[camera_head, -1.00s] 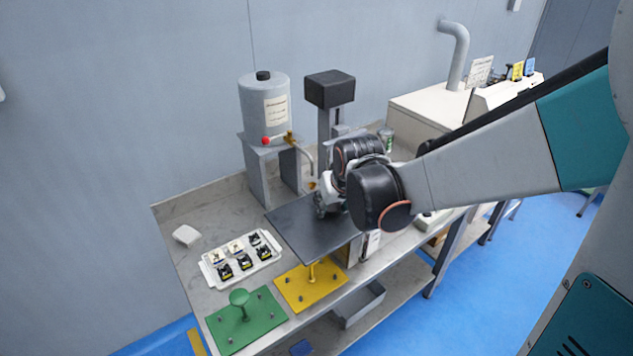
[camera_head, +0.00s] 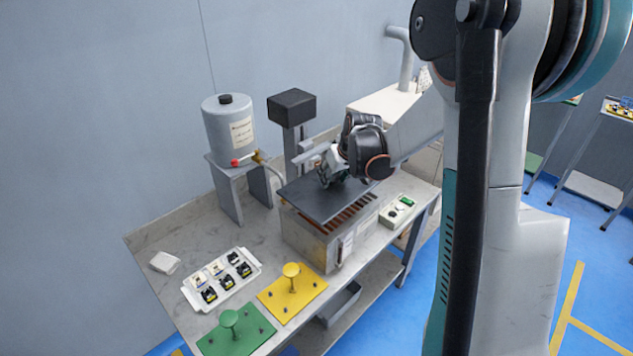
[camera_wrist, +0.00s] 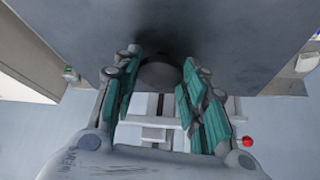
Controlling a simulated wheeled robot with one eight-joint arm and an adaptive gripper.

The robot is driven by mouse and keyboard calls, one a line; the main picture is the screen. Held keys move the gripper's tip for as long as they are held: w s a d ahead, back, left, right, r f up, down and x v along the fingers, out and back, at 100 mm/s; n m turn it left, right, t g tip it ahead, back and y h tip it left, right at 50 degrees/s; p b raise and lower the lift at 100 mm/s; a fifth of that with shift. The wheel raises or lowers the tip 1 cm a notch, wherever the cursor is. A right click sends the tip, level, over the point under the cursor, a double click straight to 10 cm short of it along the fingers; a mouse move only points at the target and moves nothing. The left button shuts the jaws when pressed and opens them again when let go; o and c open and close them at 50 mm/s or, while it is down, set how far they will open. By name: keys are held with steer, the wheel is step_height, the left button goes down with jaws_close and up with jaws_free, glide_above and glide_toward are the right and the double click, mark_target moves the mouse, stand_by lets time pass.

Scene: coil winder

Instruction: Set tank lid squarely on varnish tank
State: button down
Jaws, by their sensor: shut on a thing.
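The tank lid (camera_head: 308,200) is a flat dark grey plate, roughly level over the varnish tank (camera_head: 303,240), a pale box on the bench. The lid is offset toward the back, so a strip of the tank's open top with brown slats shows along the front right side. I cannot tell whether the lid touches the rim. My gripper (camera_head: 326,178) is shut on the lid's knob from above. In the wrist view, the fingers sit either side of the round dark knob (camera_wrist: 160,73), with the lid (camera_wrist: 230,35) filling the upper part.
A grey canister (camera_head: 228,132) on a stand and a black-topped column (camera_head: 291,106) stand behind the tank. A white parts tray (camera_head: 222,280), yellow plate (camera_head: 292,294) and green plate (camera_head: 237,332) lie left and in front. A small control box (camera_head: 398,210) sits right.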

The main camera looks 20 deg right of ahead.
mark_target(339, 190)
steer(key=shift+w+d+r, duration=0.1)
steer(key=shift+w+d, duration=0.05)
steer(key=shift+d, duration=0.4)
steer(key=shift+w+d+r, duration=0.1)
steer(key=shift+d, duration=0.4)
steer(key=shift+d+f, duration=0.15)
steer(key=shift+f, duration=0.1)
steer(key=shift+f+b, duration=1.7)
steer(key=shift+f, duration=1.2)
steer(key=shift+f+b, duration=0.55)
steer(key=shift+f, duration=0.05)
steer(key=shift+f+b, duration=0.85)
steer(key=shift+b, duration=0.1)
steer(key=c, duration=0.9)
jaws_free()
